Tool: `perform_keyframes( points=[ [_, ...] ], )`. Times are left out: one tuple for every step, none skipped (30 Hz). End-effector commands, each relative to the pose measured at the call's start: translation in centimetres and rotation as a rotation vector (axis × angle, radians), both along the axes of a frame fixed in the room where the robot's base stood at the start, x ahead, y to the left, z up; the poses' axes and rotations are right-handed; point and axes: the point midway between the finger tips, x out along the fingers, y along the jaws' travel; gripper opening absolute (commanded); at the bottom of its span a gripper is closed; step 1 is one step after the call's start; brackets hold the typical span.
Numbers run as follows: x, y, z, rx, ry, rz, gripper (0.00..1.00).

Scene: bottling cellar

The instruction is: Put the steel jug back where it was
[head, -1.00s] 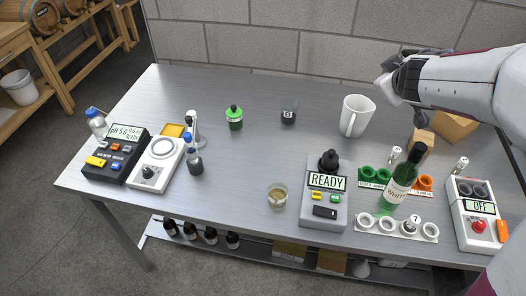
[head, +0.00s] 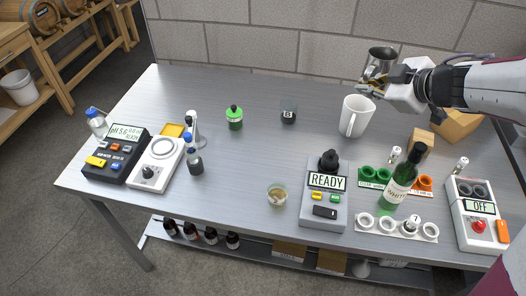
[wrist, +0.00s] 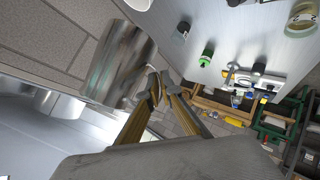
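The steel jug (head: 382,56) is up in the air at the back right of the head view, above and behind the white pitcher. It looks roughly upright there. In the wrist view the jug (wrist: 122,62) is a shiny cylinder just beyond the fingertips. My gripper (head: 374,90) has its fingers close together at the jug's lower side. In the wrist view my gripper (wrist: 152,92) appears shut on the jug's near side, probably its handle; the exact contact is small and partly hidden.
The white pitcher (head: 355,117) stands just below my gripper. A small dark-labelled beaker (head: 288,112) and a green bottle (head: 234,119) stand to its left.

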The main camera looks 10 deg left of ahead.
Motion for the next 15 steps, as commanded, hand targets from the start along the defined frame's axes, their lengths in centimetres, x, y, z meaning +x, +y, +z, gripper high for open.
perform_keyframes(
  points=[
    [0.4,0.8,-0.2,0.001,0.000,0.037,0.00],
    [0.6,1.2,-0.4,0.001,0.000,0.060,0.00],
    [0.8,1.9,-0.5,0.001,0.001,0.090,0.00],
    [1.0,2.3,-0.7,0.001,0.001,0.112,0.00],
    [1.2,2.8,-0.9,0.002,0.003,0.135,0.00],
    [1.4,3.3,-1.0,0.002,0.001,0.164,0.00],
    [1.5,3.7,-1.2,0.003,0.002,0.185,0.00],
    [1.6,4.2,-1.3,0.002,0.002,0.207,0.00],
    [1.8,4.7,-1.6,0.003,0.004,0.235,0.00],
    [1.9,5.2,-1.7,0.004,0.003,0.257,0.00],
    [2.0,5.6,-2.0,0.004,0.004,0.278,0.00],
    [2.1,6.2,-2.2,0.004,0.003,0.307,0.00],
    [2.2,6.6,-2.4,0.004,0.004,0.328,0.00],
    [2.3,7.0,-2.6,0.005,0.005,0.350,0.00],
    [2.4,7.5,-2.9,0.005,0.005,0.376,0.00]
  ],
)
